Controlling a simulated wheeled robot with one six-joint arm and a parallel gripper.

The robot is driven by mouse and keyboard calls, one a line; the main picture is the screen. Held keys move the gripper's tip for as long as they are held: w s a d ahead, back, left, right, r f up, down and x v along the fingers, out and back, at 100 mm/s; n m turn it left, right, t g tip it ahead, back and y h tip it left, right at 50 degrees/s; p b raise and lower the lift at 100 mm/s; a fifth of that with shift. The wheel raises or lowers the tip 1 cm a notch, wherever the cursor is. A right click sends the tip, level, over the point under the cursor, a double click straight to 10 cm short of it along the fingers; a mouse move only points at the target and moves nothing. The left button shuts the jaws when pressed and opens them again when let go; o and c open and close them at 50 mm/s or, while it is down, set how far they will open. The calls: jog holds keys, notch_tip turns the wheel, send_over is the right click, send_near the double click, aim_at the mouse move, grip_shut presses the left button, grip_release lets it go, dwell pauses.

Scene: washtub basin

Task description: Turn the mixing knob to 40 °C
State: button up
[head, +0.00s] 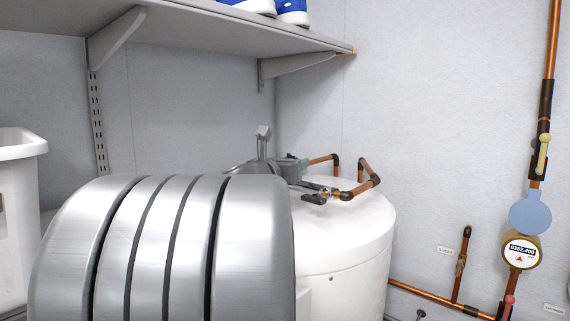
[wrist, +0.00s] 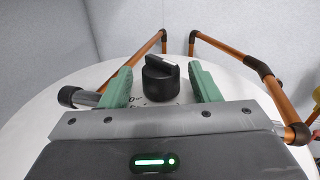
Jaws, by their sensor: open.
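The mixing knob (wrist: 160,82) is black and round with a raised grip bar across its top, in the wrist view. It stands on the white top of the tank (wrist: 60,120). Dark scale marks show by its lower left side, too small and covered to read. My gripper (wrist: 159,74) is open, with one green finger on each side of the knob and a gap on both sides. In the head view my gripper (head: 311,176) is over the white tank (head: 345,260). I cannot clearly make out the knob there.
Copper pipes (head: 368,183) with black elbows rise from the tank top close to my gripper. A grey shelf (head: 190,25) with blue-and-white shoes hangs above. A water meter (head: 521,252) and pipes are on the right wall. A white bin (head: 15,220) stands at left.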

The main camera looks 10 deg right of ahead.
jog(key=v, duration=1.3)
jog(key=x, duration=1.4)
jog(key=shift+s, duration=0.15)
